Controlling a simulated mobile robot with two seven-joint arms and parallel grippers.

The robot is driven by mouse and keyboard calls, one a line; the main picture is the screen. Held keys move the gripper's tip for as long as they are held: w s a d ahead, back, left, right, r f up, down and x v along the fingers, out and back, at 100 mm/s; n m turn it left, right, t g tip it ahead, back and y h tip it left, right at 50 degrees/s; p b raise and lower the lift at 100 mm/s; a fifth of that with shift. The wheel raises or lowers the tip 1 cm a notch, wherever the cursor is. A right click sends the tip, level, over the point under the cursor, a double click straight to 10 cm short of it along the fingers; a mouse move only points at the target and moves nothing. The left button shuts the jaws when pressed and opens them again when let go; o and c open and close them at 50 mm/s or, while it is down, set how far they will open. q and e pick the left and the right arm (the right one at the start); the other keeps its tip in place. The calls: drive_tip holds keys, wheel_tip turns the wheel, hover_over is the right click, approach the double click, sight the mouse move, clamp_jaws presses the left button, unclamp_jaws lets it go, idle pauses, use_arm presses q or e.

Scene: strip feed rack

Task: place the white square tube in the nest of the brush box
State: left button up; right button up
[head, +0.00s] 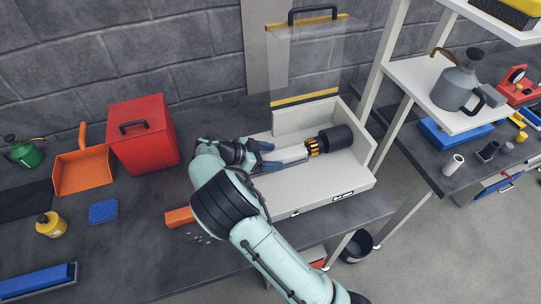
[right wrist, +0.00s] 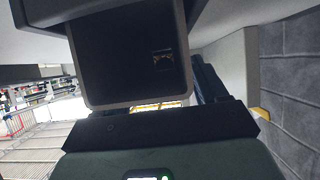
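The brush box (head: 340,187) is a white open box on the bench, holding a golden brush (head: 313,147) on a dark cylinder (head: 335,138). The white square tube (head: 284,154) lies over the box floor, its far end close to the brush. In the right wrist view the tube's hollow near end (right wrist: 90,60) fills the upper middle, with a golden glint visible through its bore. My right gripper (head: 267,156) has its blue fingers on either side of the tube and appears shut on it. The nest is hidden by the gripper and tube. My left gripper is not in view.
A clear guard (head: 307,55) with yellow-black edges stands raised behind the box. A red box (head: 142,142), orange dustpan (head: 82,171), blue sponge (head: 103,211) and orange bar (head: 179,217) sit left. A white shelf post (head: 385,70) rises close right of the box.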

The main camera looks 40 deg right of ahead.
drive_tip(key=v, duration=1.2)
idle(0.4)
